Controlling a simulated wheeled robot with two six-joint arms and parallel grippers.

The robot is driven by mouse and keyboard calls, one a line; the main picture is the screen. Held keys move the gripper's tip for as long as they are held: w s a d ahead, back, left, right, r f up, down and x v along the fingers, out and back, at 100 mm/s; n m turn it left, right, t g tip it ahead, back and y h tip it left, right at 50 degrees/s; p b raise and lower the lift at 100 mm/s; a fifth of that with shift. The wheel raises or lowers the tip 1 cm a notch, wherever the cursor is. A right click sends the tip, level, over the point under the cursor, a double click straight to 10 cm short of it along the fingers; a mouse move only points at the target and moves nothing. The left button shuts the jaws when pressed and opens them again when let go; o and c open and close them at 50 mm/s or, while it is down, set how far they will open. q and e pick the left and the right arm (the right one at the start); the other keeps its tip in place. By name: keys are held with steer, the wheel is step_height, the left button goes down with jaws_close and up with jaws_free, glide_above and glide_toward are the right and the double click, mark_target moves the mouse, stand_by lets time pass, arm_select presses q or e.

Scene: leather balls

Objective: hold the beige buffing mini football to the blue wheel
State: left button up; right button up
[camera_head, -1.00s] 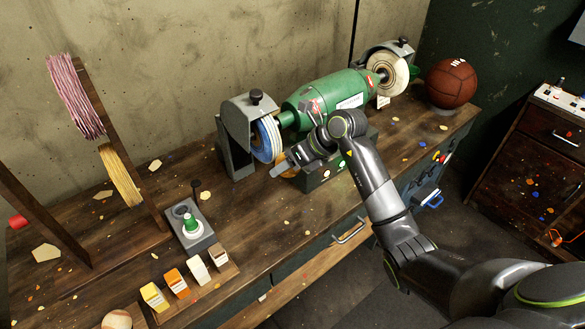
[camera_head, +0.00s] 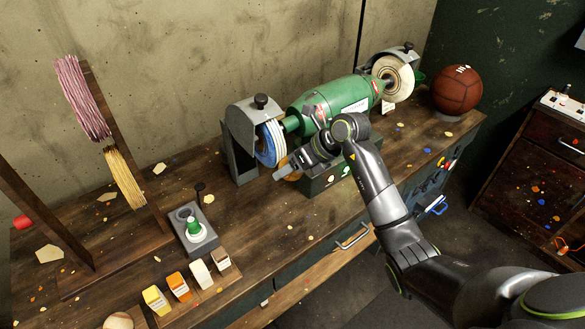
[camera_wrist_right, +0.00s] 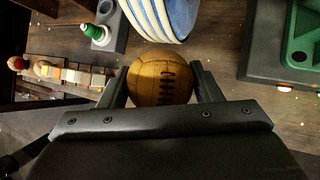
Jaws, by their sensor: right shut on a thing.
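My right gripper (camera_head: 287,170) is shut on the tan mini football (camera_wrist_right: 160,79), a round ball with dark laces, which sits between its two fingers in the wrist view. In the head view the ball (camera_head: 292,176) is mostly hidden by the gripper. The blue wheel (camera_head: 267,146), blue and white layered, is on the left end of the green buffing machine. It also shows at the top of the wrist view (camera_wrist_right: 165,17), just beyond the ball. The two are very close; I cannot tell whether they touch. My left gripper is not in view.
The green motor (camera_head: 335,102) carries a cream wheel (camera_head: 393,78) at its right end. A brown ball (camera_head: 457,89) sits at the bench's right end. A grey block with a green-topped item (camera_head: 194,229), several small boxes (camera_head: 178,286) and a disc rack (camera_head: 125,150) stand left.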

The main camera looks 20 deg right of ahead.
steer(key=shift+w+a+r+b, duration=0.2)
steer(key=shift+w+b, duration=0.25)
steer(key=shift+w, duration=0.05)
stand_by(1.2)
stand_by(0.5)
steer(key=s+d+f, duration=0.1)
steer(key=s+d, duration=0.1)
steer(key=s, duration=0.4)
steer(key=shift+s+d+f+p, duration=0.15)
steer(key=shift+s+d+p, duration=0.05)
steer(key=shift+s+p, duration=0.15)
stand_by(1.5)
